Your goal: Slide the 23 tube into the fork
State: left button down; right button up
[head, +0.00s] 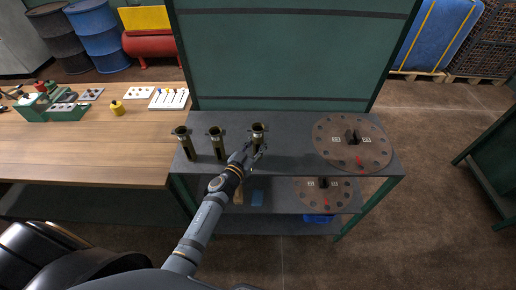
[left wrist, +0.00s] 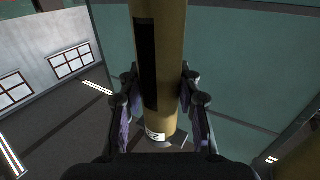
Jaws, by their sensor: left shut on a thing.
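My left gripper (head: 252,150) is at the rightmost of three upright olive-brown tubes on the dark shelf top. It is shut on this tube (head: 259,130). In the left wrist view the tube (left wrist: 168,70) stands between the two fingers (left wrist: 158,115), with a long black slot and a white label near one end. The label's number is hard to read at this angle. The other tubes, the left one (head: 183,141) and the middle one (head: 217,142), stand to its left. Small dark prongs show beside the tube tops; I cannot tell which is the fork. My right gripper is not in view.
A round plate (head: 335,150) with holes and a black centre block lies on the shelf top (head: 290,122) at right. A similar plate (head: 320,198) is on the lower shelf. A green panel (head: 290,50) rises behind. A wooden bench (head: 80,150) with small parts is at left.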

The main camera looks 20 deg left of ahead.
pick_arm(q)
jog(key=shift+w+f, duration=0.1)
jog(key=shift+f, duration=0.55)
jog(key=shift+r, duration=0.1)
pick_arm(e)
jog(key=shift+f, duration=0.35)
pick_arm(q)
jog(key=c, duration=0.9)
grip_release()
jog(key=shift+f, duration=0.2)
jog(key=shift+c, duration=0.2)
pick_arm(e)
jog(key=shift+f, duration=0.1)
